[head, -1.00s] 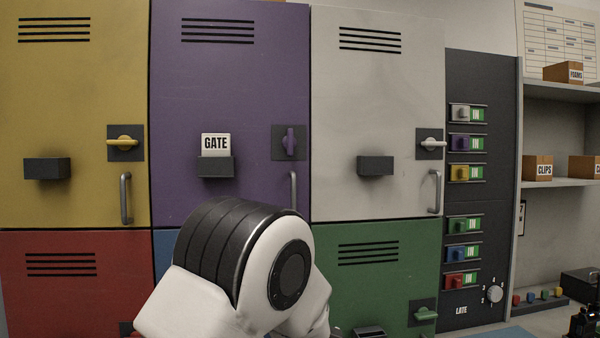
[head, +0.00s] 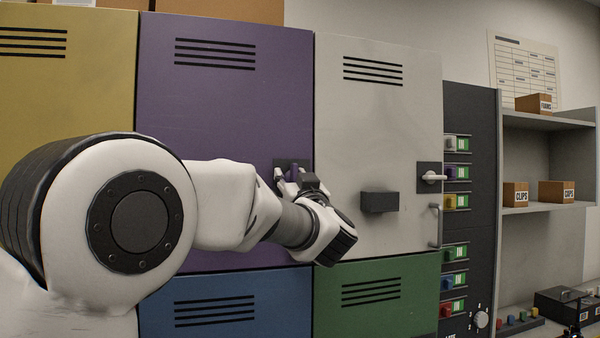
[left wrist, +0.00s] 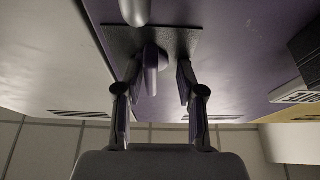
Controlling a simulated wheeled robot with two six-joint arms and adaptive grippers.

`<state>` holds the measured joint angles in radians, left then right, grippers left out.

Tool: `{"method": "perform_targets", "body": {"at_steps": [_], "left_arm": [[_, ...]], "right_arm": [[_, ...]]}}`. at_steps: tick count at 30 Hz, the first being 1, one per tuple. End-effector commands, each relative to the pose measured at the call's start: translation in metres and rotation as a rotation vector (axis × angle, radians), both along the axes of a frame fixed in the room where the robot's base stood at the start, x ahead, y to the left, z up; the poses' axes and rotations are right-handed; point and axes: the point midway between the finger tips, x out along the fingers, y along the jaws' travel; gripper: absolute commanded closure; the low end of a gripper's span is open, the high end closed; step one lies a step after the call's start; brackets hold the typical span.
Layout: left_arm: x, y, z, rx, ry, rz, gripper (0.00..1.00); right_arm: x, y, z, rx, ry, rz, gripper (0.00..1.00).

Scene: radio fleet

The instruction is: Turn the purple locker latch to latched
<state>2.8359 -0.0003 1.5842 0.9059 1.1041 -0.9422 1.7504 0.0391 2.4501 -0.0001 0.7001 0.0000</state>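The purple locker (head: 225,110) has a dark latch plate (head: 281,166) near its right edge. The purple latch (head: 295,171) stands about upright on that plate, partly hidden by my gripper. It also shows in the left wrist view (left wrist: 151,68). My left gripper (head: 292,184) is at the latch. In the left wrist view, its fingers (left wrist: 158,76) are spread on either side of the latch knob, with a clear gap to the right finger. The knob lies closer to the left finger; whether they touch I cannot tell. My right gripper is in neither current view.
A metal door handle (left wrist: 134,10) shows close to the latch plate in the left wrist view. The white locker (head: 350,130), with its own latch (head: 432,177), adjoins on the right. Blue (head: 220,300) and green (head: 370,290) lockers are below.

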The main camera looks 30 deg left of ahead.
Motion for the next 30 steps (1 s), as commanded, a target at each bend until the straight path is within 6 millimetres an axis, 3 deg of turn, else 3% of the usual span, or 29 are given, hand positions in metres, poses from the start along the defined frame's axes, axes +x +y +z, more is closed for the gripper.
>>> {"method": "perform_targets", "body": {"at_steps": [5, 8, 9, 30], "left_arm": [[0.0001, 0.0003, -0.0003, 0.0, -0.002, 0.001, 0.62], [0.0002, 0.0002, -0.0004, 0.0, -0.002, 0.001, 0.94], [0.0001, 0.0001, -0.0005, 0.0, -0.001, 0.0, 1.0], [0.0006, -0.0002, -0.0023, -0.092, -0.108, 0.0, 1.0]], "right_arm": [[-0.0002, -0.0001, -0.0007, 0.0, 0.0, -0.001, 0.6], [-0.0002, -0.0002, -0.0008, 0.0, 0.0, -0.001, 0.6], [-0.0001, -0.0002, -0.0008, 0.0, 0.0, -0.001, 0.6], [-0.0001, -0.0002, -0.0064, 0.0, 0.0, -0.001, 0.6]]}}
